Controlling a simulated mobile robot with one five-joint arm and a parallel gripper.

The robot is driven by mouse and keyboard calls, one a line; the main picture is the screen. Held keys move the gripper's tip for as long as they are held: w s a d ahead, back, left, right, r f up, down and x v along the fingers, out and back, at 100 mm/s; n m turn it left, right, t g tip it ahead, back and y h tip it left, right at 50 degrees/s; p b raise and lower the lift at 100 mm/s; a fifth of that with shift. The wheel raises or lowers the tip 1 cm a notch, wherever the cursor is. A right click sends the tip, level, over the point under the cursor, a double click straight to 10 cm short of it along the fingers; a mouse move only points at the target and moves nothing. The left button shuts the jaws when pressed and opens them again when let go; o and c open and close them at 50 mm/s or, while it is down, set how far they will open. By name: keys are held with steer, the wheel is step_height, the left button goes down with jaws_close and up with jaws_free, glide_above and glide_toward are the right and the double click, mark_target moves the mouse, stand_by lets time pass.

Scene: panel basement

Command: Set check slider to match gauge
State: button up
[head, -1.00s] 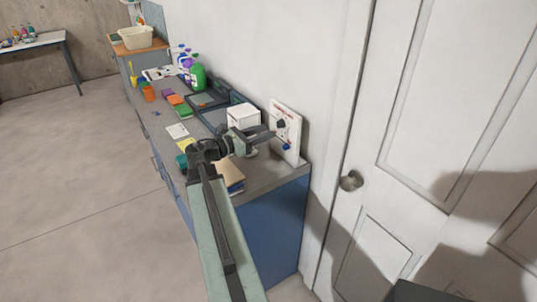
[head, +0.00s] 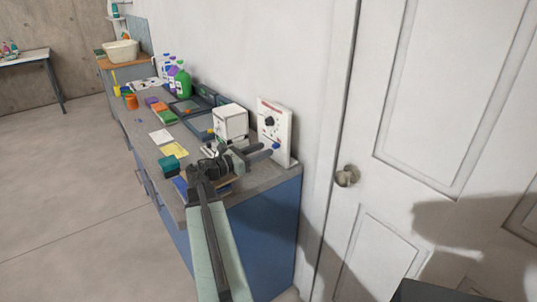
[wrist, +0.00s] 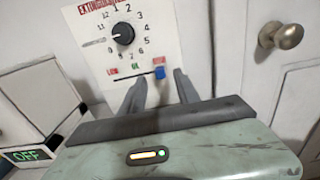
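A white panel (head: 284,117) stands upright at the near end of the counter against the wall. In the wrist view the panel (wrist: 91,61) has red lettering, a black knob (wrist: 123,34) ringed by numbers, and a slider track below. The track is marked LOW in red at left, green in the middle, and red at right. Its blue slider handle (wrist: 160,72) is at the right end; it also shows in the head view (head: 276,146). My gripper (wrist: 159,80) is open, its fingertips just below and either side of the handle; contact is unclear. I cannot make out a separate gauge.
A white box (head: 231,121) stands left of the panel; a green OFF display (wrist: 25,155) shows in the wrist view. The counter (head: 145,142) also holds a green bottle (head: 183,84), sponges and papers. A door with a round knob (head: 347,176) is at right.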

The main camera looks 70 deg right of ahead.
mark_target(273, 146)
steer(key=shift+x, duration=1.75)
steer(key=shift+r, duration=0.1)
jaws_close()
